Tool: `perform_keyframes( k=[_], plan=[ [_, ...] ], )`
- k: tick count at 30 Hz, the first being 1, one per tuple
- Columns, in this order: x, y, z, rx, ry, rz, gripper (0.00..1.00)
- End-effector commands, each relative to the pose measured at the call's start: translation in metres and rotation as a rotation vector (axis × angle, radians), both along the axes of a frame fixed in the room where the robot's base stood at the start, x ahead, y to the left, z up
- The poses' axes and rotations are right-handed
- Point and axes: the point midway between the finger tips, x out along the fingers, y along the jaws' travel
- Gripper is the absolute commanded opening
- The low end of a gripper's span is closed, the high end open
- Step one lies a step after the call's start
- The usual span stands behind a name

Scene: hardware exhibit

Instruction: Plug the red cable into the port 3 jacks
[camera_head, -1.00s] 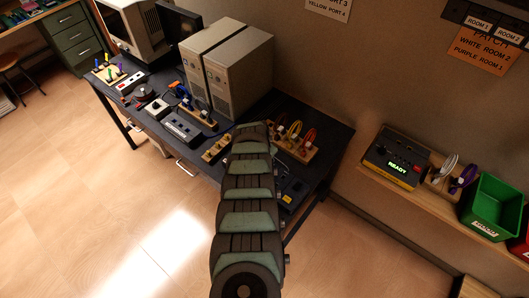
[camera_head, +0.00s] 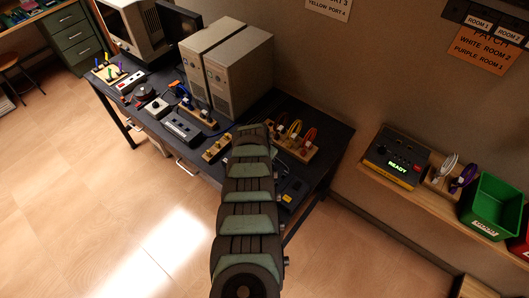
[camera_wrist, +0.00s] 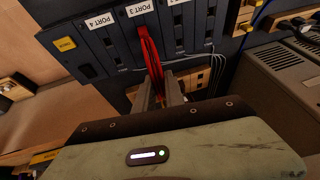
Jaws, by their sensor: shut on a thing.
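In the wrist view, a looped red cable (camera_wrist: 149,52) stands between the two fingers of my gripper (camera_wrist: 159,84), which is shut on it. The cable's far end reaches the dark port panel (camera_wrist: 118,42) just below the PORT 3 label (camera_wrist: 139,8). Whether its plugs sit in the jacks cannot be told. The PORT 4 label (camera_wrist: 99,20) is to the left of it. In the head view, my arm hides my gripper and the cable held in it.
A wooden rack (camera_head: 311,154) with several looped cables stands right of my arm, near the wall. Thin grey cables (camera_wrist: 216,72) hang right of the gripper. Other devices cover the table's left half.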

Motion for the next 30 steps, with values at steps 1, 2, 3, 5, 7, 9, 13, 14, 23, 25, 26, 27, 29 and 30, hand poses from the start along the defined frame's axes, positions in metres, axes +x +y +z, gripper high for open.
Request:
perform_keyframes(
  k=[1,2,3,5,7,9,13,14,23,25,26,27,29,30],
  plan=[
    [0.0001,0.0001,0.0002,0.0,0.0,0.0,0.0],
    [0.0001,0.0,0.0001,0.0,0.0,0.0,0.0],
    [0.0001,0.0001,0.0002,0.0,0.0,0.0,0.0],
    [0.0001,0.0,0.0001,0.0,0.0,0.0,0.0],
    [0.0001,0.0,0.0001,0.0,0.0,0.0,0.0],
    [0.0001,0.0001,0.0,0.0,0.0,0.0,0.0],
    [0.0,0.0,0.0,0.0,0.0,0.0,0.23],
    [0.0001,-0.0001,0.0,0.0,0.0,0.0,0.25],
    [0.0,-0.0001,-0.0001,0.0,0.0,0.0,0.39],
    [-0.0001,-0.0001,-0.0003,0.0,0.0,0.0,0.41],
    [-0.0001,-0.0001,-0.0003,0.0,0.0,0.0,0.43],
    [-0.0001,-0.0001,-0.0003,0.0,0.0,0.0,0.47],
    [-0.0001,-0.0001,-0.0003,0.0,0.0,0.0,0.52],
    [-0.0002,-0.0001,-0.0003,0.0,0.0,0.0,0.55]
  ],
)
